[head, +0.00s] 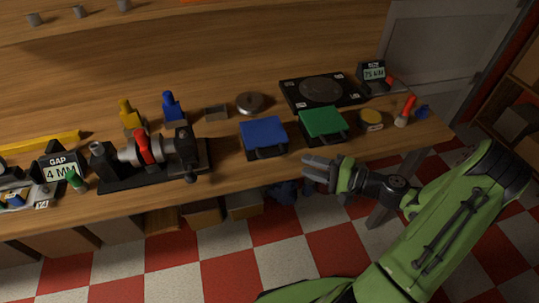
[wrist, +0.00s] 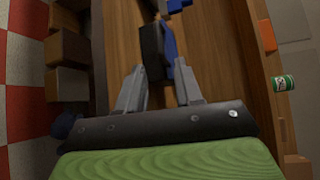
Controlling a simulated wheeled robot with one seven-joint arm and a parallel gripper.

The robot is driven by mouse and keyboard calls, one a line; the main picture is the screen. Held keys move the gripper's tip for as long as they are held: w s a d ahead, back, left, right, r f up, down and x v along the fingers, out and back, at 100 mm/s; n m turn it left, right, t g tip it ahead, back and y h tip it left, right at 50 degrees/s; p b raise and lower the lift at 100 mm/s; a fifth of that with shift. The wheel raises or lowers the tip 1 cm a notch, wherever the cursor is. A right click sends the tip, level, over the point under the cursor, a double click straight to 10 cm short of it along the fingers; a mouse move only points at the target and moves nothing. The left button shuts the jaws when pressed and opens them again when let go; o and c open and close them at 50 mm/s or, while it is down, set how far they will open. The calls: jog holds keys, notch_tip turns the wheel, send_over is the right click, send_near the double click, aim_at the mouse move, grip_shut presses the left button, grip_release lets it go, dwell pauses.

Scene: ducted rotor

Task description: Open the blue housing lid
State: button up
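The blue housing lid (head: 263,135) lies flat and shut on the workbench, with a dark handle (head: 268,153) on its front side. My gripper (head: 307,168) is at the bench's front edge, to the right of and nearer than the blue housing. In the wrist view my gripper (wrist: 159,68) is open, its two grey fingers apart. A black part (wrist: 152,48) with blue (wrist: 169,44) beside it shows ahead, roughly between the fingertips; it looks like the blue housing's handle. I see no contact with it.
A green-lidded housing (head: 323,122) sits just right of the blue one. A clamp rig with a red band (head: 144,148) stands to the left. A black scale (head: 320,91) and a round metal dish (head: 250,102) are behind. The bench (head: 228,172) has bare wood along its front.

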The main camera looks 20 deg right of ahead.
aim_at(275, 156)
jog(key=b+x, duration=0.1)
jog(key=x, duration=1.1)
jog(key=shift+b, duration=0.3)
grip_shut()
